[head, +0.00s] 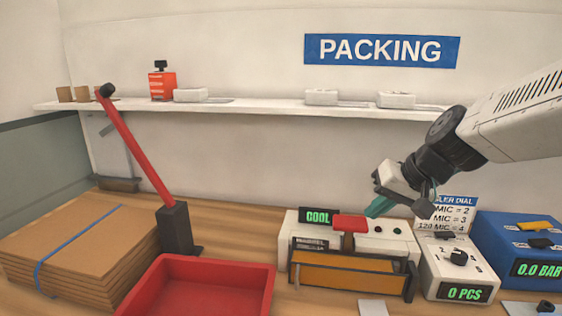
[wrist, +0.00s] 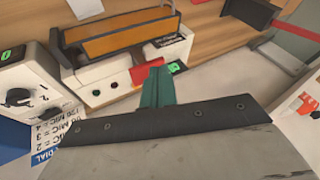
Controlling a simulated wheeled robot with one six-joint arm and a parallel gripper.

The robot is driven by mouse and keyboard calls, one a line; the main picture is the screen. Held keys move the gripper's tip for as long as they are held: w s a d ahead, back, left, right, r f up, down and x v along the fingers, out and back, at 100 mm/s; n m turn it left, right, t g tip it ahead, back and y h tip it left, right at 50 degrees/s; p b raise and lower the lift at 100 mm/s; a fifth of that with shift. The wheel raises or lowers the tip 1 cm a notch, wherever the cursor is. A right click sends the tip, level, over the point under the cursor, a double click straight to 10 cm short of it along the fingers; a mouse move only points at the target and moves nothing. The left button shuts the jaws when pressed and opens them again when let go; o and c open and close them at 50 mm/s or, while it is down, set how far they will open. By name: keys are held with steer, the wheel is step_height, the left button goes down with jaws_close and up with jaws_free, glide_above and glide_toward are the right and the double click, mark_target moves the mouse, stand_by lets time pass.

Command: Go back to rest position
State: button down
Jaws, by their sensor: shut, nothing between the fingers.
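My gripper (head: 378,206) shows in the head view at the right, above the white sealer machine with the "COOL" display (head: 375,229). Its teal fingers are shut and empty. In the wrist view my gripper (wrist: 157,72) points toward the sealer's red part, with the fingers together. The red part (head: 349,223) sits just left of the fingertips in the head view. I cannot tell whether the fingertips touch it.
A red tray (head: 262,271), a stack of flat cardboard (head: 80,235) and a red lever (head: 140,150) stand to the left. A dial box (head: 458,262) and a blue box (head: 525,235) stand to the right. A white shelf (head: 250,106) runs behind.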

steer(key=s+d+f+g+h, duration=0.1)
steer(key=s+d+h, duration=0.1)
steer(key=s, duration=1)
steer(key=s+d+f+g+h, duration=0.1)
steer(key=s+d, duration=0.3)
steer(key=s, duration=0.8)
steer(key=shift+s+d+g+h, duration=0.2)
steer(key=shift+d+g+h, duration=0.15)
steer(key=shift+g+h, duration=0.5)
